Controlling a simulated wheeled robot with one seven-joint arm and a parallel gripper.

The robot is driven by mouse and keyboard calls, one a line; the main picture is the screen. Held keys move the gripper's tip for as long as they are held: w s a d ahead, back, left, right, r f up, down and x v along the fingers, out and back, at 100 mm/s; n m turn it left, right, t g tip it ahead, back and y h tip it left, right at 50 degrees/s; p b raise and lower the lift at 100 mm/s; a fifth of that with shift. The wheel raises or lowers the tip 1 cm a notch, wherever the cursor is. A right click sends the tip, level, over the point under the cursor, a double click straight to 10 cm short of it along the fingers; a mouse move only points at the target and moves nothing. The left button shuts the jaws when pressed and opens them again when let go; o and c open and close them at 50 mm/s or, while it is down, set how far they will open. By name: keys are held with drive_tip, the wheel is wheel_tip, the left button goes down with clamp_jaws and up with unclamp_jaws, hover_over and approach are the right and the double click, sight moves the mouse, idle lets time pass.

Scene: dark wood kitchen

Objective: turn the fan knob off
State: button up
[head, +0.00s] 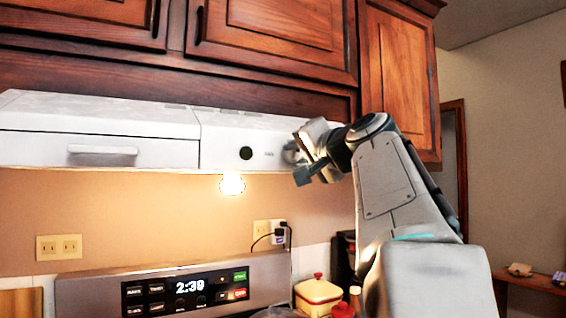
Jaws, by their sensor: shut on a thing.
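A white range hood (100,118) hangs under the wooden cabinets. A round black knob (246,153) is on its front panel, with a small label to its right too small to read. My gripper (298,152) is at the right end of that panel, right of the black knob and apart from it. It is shut on a greyish round knob (289,152) there, mostly hidden by the fingers. I cannot tell how far that knob is turned. My arm comes up from the lower right.
Below the hood, a lit bulb (232,184) glows. A stove panel (180,287) with a clock stands below. An outlet with plugs (278,235) and a yellow-and-red container (318,295) are nearer the arm. Cabinets (280,30) close off the space above. Open room lies to the right.

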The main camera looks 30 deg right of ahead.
drive_tip(key=shift+n, duration=0.8)
drive_tip(key=shift+b, duration=0.3)
drive_tip(key=o, duration=1)
drive_tip(key=s, duration=0.4)
drive_tip(key=s+b, duration=0.1)
drive_tip(key=s, duration=0.4)
drive_tip(key=s+a, duration=0.1)
drive_tip(key=s, duration=0.3)
drive_tip(key=shift+s, duration=0.4)
